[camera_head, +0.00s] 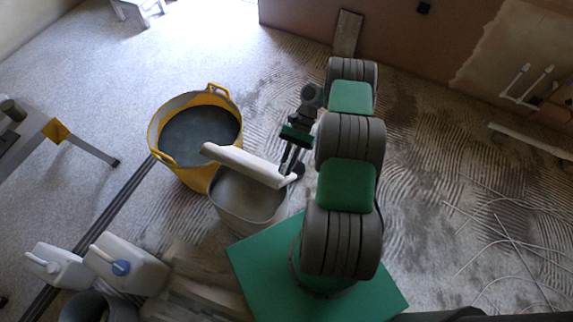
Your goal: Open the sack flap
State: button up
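A grey bin-like or sack-like body (249,196) stands on the floor left of my arm. A long off-white flap-like piece (240,163) lies across its top, slanting down to the right. I take these to be the sack and its flap, but the view is too small to be sure. My gripper (291,172) points down at the right end of the off-white piece. Whether its fingers touch that piece, and how far apart they are, I cannot make out.
A yellow tub (185,174) with dark grey contents stands close behind and left. White jugs (128,266) and a dark bucket (91,307) are at lower left. A trestle leg (93,149) reaches in from the left. Loose cables (500,232) lie on the right floor.

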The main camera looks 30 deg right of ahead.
aim_at(286, 164)
jog(key=o, duration=0.4)
jog(key=shift+r, duration=0.15)
jog(key=r, duration=0.3)
jog(key=shift+s+r, duration=0.3)
jog(key=shift+r, duration=0.05)
jog(key=s+a+r, duration=0.1)
jog(key=s+r, duration=0.2)
jog(key=s, duration=0.1)
jog(key=s+a+r, duration=0.1)
jog(key=s+r, duration=0.2)
jog(key=s, duration=0.1)
jog(key=s+a+r, duration=0.1)
jog(key=s+r, duration=0.2)
jog(key=s, duration=0.2)
jog(key=shift+s, duration=0.1)
